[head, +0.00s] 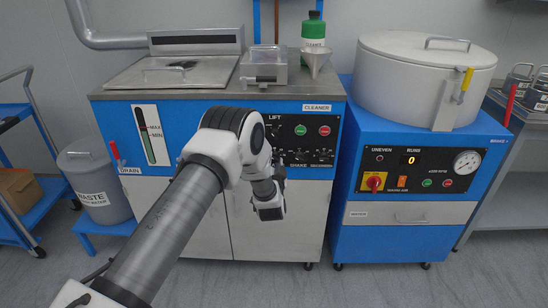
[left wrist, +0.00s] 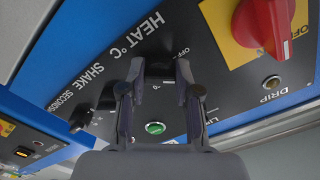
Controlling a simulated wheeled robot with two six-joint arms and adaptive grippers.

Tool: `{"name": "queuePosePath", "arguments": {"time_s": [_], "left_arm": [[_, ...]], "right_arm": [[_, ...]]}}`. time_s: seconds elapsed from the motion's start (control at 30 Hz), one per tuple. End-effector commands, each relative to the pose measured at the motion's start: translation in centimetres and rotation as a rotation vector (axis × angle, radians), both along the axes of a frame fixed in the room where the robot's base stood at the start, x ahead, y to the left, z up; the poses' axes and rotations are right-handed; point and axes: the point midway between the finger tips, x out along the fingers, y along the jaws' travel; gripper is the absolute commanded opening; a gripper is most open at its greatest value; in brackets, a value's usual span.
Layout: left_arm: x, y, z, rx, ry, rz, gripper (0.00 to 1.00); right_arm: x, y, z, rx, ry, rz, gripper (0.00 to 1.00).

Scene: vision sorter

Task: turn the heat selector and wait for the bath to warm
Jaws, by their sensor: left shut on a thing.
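The heat selector (left wrist: 160,70) is a dark knob beside the "HEAT °C" lettering on the black panel, seen upside down in the left wrist view. My left gripper (left wrist: 161,68) has its two fingertips closed on either side of it. In the head view, my left gripper (head: 279,172) is at the panel of the blue and steel bath machine (head: 215,145), and my arm hides much of the controls. The bath lid (head: 170,74) is down on top. My right gripper is not in view.
A red knob on a yellow plate (left wrist: 264,24) and a green button (left wrist: 155,128) are close to my gripper. A round-lidded blue machine (head: 405,235) stands to the right. A waste bin (head: 98,190) stands at left. The floor in front is clear.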

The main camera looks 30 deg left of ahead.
Motion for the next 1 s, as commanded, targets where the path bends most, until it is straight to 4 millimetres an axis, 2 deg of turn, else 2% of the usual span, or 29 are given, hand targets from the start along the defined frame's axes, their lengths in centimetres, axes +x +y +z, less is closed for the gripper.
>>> {"name": "queuePosePath", "arguments": {"time_s": [0.3,0.73,0.77,0.8,1.0], "left_arm": [[0.0,0.01,0.08,0.086,0.051,0.0,0.0],[0.01,0.01,0.03,0.094,0.056,0.0,0.0],[0.01,0.01,0.03,0.093,0.056,-0.001,0.43],[0.01,0.01,0.03,0.093,0.056,-0.001,0.57],[0.01,0.01,0.03,0.093,0.056,-0.001,0.57]], "right_arm": [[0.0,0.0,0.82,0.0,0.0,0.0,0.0],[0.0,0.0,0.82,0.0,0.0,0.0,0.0],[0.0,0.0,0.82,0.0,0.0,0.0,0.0],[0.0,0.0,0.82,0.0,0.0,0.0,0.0],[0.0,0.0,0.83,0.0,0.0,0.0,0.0]]}}
